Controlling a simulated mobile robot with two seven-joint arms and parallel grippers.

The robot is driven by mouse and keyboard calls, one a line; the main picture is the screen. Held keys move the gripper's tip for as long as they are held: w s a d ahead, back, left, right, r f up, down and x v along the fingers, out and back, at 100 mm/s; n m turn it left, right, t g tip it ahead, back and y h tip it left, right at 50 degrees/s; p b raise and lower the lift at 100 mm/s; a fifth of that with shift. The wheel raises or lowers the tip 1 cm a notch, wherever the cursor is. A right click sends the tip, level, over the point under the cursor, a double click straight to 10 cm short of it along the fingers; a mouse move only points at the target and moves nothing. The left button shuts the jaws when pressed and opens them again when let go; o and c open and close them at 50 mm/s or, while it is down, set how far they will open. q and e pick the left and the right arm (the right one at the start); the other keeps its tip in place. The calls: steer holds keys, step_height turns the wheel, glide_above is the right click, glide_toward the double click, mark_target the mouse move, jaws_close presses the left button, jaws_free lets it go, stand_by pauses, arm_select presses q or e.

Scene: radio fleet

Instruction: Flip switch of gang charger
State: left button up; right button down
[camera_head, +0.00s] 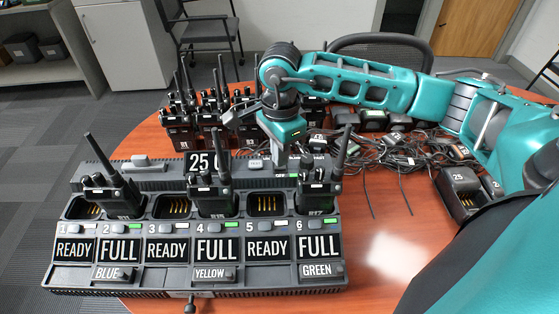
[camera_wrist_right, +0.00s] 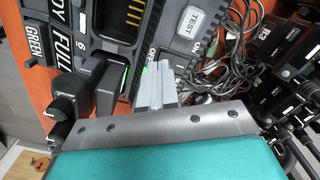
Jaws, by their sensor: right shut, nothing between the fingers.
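The gang charger (camera_head: 180,285) is a long dark unit on the table, with numbered bays and READY and FULL displays. Radios stand in bays 2 (camera_head: 108,193), 4 (camera_head: 212,190) and 6 (camera_head: 318,182); the bays between them are empty. My right gripper (camera_head: 278,163) is shut and empty, pointing down at the charger's back right, beside the TEST button (camera_wrist_right: 192,22). My left gripper is not in view.
More radios (camera_head: 185,130) stand behind the charger. Tangled black cables (camera_head: 375,150) and small single chargers (camera_head: 462,193) lie to the right. The bay 6 radio stands close to my right gripper. Bare table (camera_head: 385,245) is at the front right.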

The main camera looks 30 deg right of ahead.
mark_target(280, 169)
steer(key=shift+f+b, duration=0.85)
steer(key=shift+f, duration=0.1)
stand_by(0.6)
steer(key=shift+r+p, duration=2.2)
steer(key=shift+r, duration=1.35)
steer(key=shift+s+f, duration=0.1)
